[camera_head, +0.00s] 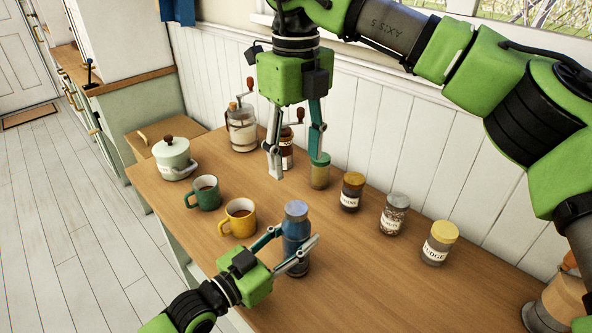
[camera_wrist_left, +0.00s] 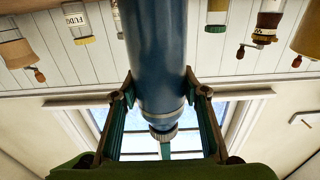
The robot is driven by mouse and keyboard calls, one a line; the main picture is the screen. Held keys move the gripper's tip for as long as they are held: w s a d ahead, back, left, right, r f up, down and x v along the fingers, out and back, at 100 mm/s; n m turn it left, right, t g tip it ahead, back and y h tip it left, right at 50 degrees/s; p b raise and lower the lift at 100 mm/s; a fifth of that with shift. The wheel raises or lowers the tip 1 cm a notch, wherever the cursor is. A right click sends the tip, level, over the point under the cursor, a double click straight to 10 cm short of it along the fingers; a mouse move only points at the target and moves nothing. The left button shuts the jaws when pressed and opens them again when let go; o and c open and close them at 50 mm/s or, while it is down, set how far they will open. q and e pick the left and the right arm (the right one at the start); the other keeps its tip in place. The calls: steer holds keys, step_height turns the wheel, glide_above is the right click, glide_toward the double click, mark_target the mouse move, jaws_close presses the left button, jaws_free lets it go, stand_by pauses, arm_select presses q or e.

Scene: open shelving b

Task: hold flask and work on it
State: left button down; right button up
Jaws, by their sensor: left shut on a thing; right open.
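The flask (camera_head: 296,230) is a blue bottle with a grey cap, upright at the front middle of the wooden counter. My left gripper (camera_head: 293,252) is shut around its body from the front left. In the left wrist view the flask (camera_wrist_left: 153,55) runs between the two fingers (camera_wrist_left: 160,105), its grey cap pointing down in the picture. Whether its base touches the counter is not clear. My right gripper (camera_head: 296,164) is open and points down behind the flask, apart from it. Its right finger overlaps a green-lidded jar in the head view.
Mugs, one green (camera_head: 204,193) and one yellow (camera_head: 239,217), stand left of the flask. The green-lidded jar (camera_head: 320,176) and several labelled jars (camera_head: 393,215) line the back. A pepper mill (camera_head: 287,152) is partly hidden by my right gripper. The counter's front right is clear.

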stand_by(0.3)
arm_select(q)
steer(key=c, duration=1.2)
jaws_free()
steer(key=shift+o, duration=0.2)
steer(key=v, duration=1.2)
steer(key=shift+a, duration=0.1)
